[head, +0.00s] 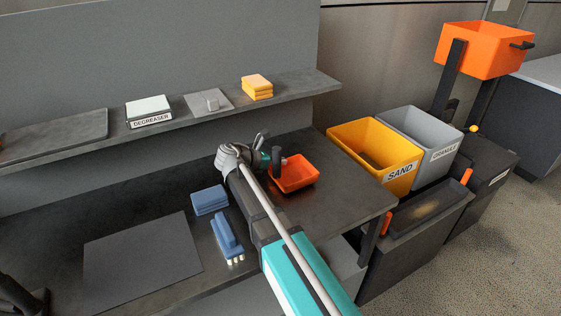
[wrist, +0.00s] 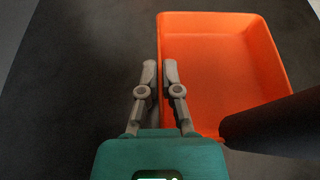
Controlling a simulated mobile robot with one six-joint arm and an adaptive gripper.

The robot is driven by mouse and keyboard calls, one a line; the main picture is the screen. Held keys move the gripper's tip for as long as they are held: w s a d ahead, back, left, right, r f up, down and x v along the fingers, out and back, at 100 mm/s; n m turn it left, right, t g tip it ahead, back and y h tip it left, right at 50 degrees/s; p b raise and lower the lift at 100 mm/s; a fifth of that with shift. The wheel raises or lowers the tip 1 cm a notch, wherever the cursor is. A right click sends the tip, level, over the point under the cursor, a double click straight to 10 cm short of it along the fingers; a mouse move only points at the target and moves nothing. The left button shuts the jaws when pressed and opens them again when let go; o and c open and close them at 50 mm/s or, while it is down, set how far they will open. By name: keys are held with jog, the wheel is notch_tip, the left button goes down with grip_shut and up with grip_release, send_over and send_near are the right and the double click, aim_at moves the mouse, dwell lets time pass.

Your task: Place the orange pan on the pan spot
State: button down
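The orange pan (head: 297,177) sits on the right part of the dark workbench (head: 345,187). It is a shallow open tray with a dark handle (wrist: 270,125) at its near right in the wrist view. My gripper (wrist: 160,72) has one finger on each side of the pan's left wall, with the fingertips close together on the rim. The gripper (head: 268,155) is at the pan's left side in the head view. No label marks a pan spot; a bare dark square mat (head: 140,262) lies at the bench's front left, and a flat dark panel (head: 60,135) lies on the shelf.
The shelf holds a degreaser box (head: 149,110), a grey plate (head: 209,102) and yellow sponges (head: 257,87). Yellow (head: 375,150) and grey (head: 430,135) bins and a raised orange hopper (head: 482,50) stand right.

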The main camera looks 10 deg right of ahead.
jog(key=shift+f+b, duration=0.55)
jog(key=shift+f, duration=0.15)
dwell(0.5)
jog(key=c, duration=0.7)
grip_release()
jog(key=o, duration=0.3)
jog(key=shift+r, duration=0.2)
notch_tip(320, 180, up, 8)
jog(key=p, duration=0.8)
jog(key=shift+r+p, duration=0.2)
jog(key=shift+p, duration=0.15)
jog(key=shift+f, duration=0.1)
